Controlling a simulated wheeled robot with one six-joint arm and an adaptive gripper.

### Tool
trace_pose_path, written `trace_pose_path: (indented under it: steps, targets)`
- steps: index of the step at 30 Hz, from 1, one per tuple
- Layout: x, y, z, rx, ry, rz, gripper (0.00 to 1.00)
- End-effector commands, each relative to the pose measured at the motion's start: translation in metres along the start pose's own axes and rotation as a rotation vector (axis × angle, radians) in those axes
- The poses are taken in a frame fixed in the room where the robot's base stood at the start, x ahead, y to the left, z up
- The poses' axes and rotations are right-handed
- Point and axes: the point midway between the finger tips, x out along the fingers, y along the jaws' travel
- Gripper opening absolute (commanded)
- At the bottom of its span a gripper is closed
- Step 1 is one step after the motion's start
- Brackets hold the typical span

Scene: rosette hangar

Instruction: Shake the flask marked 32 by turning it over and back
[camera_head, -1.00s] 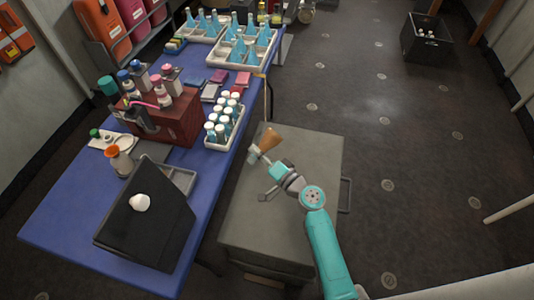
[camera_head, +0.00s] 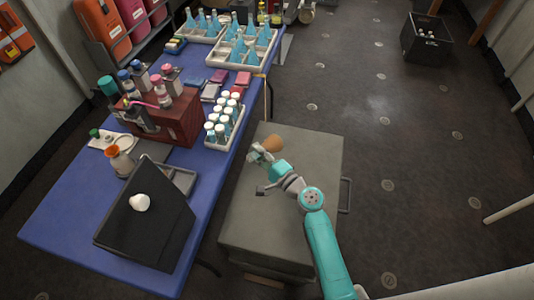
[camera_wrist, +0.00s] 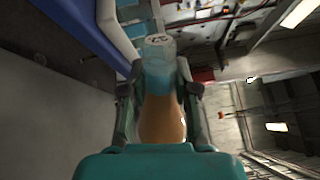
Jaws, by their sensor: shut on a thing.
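My gripper (camera_head: 261,153) is shut on a flask with an orange-brown body (camera_head: 273,143), held in the air over the grey cabinet top. In the wrist view the flask (camera_wrist: 162,122) lies between the two fingers (camera_wrist: 158,88), with its orange, rounded end close to the camera. Its pale, clear end carries the mark 32 (camera_wrist: 157,42) and points away from the camera. A bluish part shows between the fingers. The flask is tilted; the head view does not show exactly how far. My gripper hides part of it there.
The grey cabinet (camera_head: 240,218) stands below my gripper. The blue table (camera_head: 75,220) on the left bears a rack of white-capped bottles (camera_head: 222,124), a red-brown stand (camera_head: 180,120), a black slanted board (camera_head: 150,235) and trays of blue flasks (camera_head: 240,63). Open floor lies right.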

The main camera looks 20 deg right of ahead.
Motion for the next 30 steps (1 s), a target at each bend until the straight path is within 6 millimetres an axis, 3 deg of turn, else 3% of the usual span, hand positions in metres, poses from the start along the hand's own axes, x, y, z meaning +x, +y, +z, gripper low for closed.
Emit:
trace_pose_path:
  steps: [5,21,30]
  targets:
    - [0.0002,-0.0007,0.0002,0.064,0.002,-0.001,0.00]
    - [0.0003,-0.0009,0.0004,0.596,0.020,-0.001,0.00]
    - [0.0002,-0.0007,0.0002,0.640,0.022,-0.001,0.00]
